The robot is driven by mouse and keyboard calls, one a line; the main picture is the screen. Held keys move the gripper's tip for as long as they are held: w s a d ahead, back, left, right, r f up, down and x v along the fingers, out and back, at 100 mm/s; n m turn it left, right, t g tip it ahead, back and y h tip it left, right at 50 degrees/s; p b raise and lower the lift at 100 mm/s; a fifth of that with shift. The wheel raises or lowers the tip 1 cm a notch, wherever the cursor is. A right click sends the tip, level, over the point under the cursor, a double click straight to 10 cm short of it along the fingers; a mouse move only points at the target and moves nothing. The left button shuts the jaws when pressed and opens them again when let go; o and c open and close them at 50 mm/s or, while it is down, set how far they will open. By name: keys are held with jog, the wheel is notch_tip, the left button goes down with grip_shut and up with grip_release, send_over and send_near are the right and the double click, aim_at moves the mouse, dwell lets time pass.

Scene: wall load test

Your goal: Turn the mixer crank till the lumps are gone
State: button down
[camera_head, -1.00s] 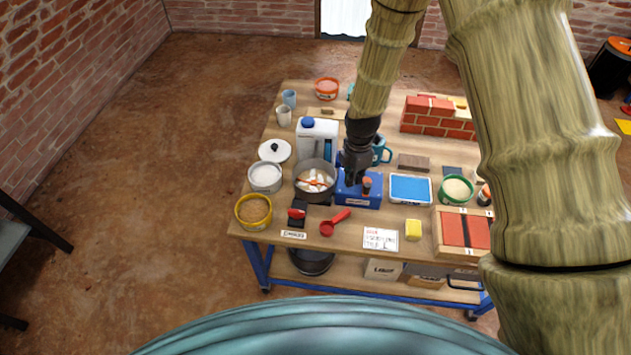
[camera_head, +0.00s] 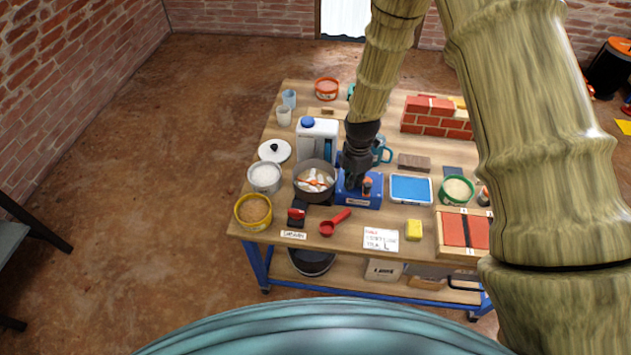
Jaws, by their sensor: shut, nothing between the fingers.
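The mixer's blue base (camera_head: 358,199) stands on the table, to the right of a grey pot (camera_head: 314,193). White lumps (camera_head: 320,178) and an orange-red piece (camera_head: 308,182), perhaps the paddle, show inside the pot. A small dark crank knob with an orange part (camera_head: 367,186) stands up at the mixer's front right. My gripper (camera_head: 353,183) is dark and points down over the blue base, just left of the knob. It is shut and looks empty. Whether its fingertips touch the mixer or crank cannot be told. My gripper hides part of the mixer's top.
A white jug (camera_head: 318,130) with a blue cap stands behind the pot, a teal mug (camera_head: 381,150) behind the mixer. A blue tray (camera_head: 410,188) lies to the right, a red scoop (camera_head: 335,222) in front. Tubs (camera_head: 254,212) and a brick stack (camera_head: 438,126) crowd the table.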

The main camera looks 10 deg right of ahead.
jog(key=shift+r+p, duration=0.65)
jog(key=shift+r, duration=0.1)
dwell(0.4)
jog(key=shift+s, duration=0.1)
